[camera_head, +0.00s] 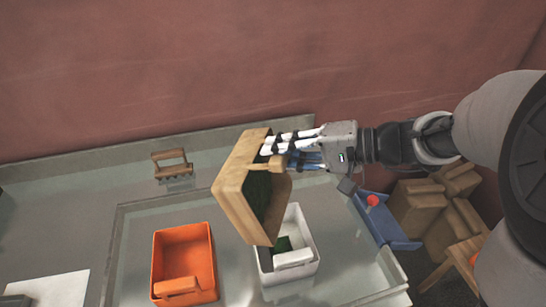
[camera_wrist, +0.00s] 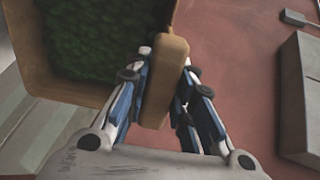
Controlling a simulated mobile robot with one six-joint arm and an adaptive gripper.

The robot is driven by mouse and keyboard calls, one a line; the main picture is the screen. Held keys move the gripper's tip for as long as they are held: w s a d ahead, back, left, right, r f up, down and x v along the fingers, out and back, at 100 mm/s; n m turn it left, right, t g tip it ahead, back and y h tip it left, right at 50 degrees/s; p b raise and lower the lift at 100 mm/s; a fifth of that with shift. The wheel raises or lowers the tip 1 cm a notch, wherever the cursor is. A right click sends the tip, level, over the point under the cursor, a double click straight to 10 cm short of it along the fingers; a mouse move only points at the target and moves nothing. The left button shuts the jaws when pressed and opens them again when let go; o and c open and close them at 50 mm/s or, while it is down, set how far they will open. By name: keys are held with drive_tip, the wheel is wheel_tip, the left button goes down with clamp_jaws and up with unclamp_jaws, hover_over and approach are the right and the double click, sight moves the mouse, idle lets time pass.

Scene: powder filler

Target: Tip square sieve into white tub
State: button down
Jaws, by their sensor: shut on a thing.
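The square sieve (camera_head: 234,187) is a wooden frame with dark green stuff inside. My gripper (camera_head: 277,150) is shut on the sieve's wooden handle, and the sieve hangs tilted steeply in the air. In the wrist view the handle (camera_wrist: 166,85) is between my fingers and the sieve's green inside (camera_wrist: 100,38) shows at upper left. The white tub (camera_head: 305,262) stands below and a little to the right of the sieve, and the sieve's lower corner covers part of its rim. Some green shows inside the tub.
An orange tub (camera_head: 183,255) stands left of the white tub. A small wooden stand (camera_head: 172,165) is at the back. A blue holder with a red knob (camera_head: 373,202) and brown boxes (camera_head: 420,208) are at the right. A white sheet (camera_head: 48,290) lies front left.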

drive_tip(key=shift+s+d+f+y+b, duration=0.1)
drive_tip(key=shift+d+f+y+b, duration=0.1)
drive_tip(key=shift+d+b, duration=0.3)
drive_tip(key=shift+s+d+f+y+b, duration=0.1)
drive_tip(key=shift+d+y+b, duration=0.1)
drive_tip(key=shift+d+b, duration=0.25)
drive_tip(key=shift+s+d+f+t+y+b, duration=0.2)
drive_tip(key=shift+d+f+y+b, duration=0.2)
drive_tip(key=shift+d+b, duration=0.55)
drive_tip(key=shift+s+d+f+t+y+b, duration=0.25)
drive_tip(key=shift+d+y+b, duration=0.3)
drive_tip(key=shift+b, duration=0.65)
drive_tip(key=shift+s+d+f+t+y+b, duration=0.15)
drive_tip(key=shift+d+f+y+b, duration=0.45)
drive_tip(key=shift+b, duration=0.5)
drive_tip(key=shift+d+r, duration=0.1)
drive_tip(key=shift+r, duration=0.15)
wheel_tip(320, 180, up, 8)
drive_tip(key=p, duration=0.6)
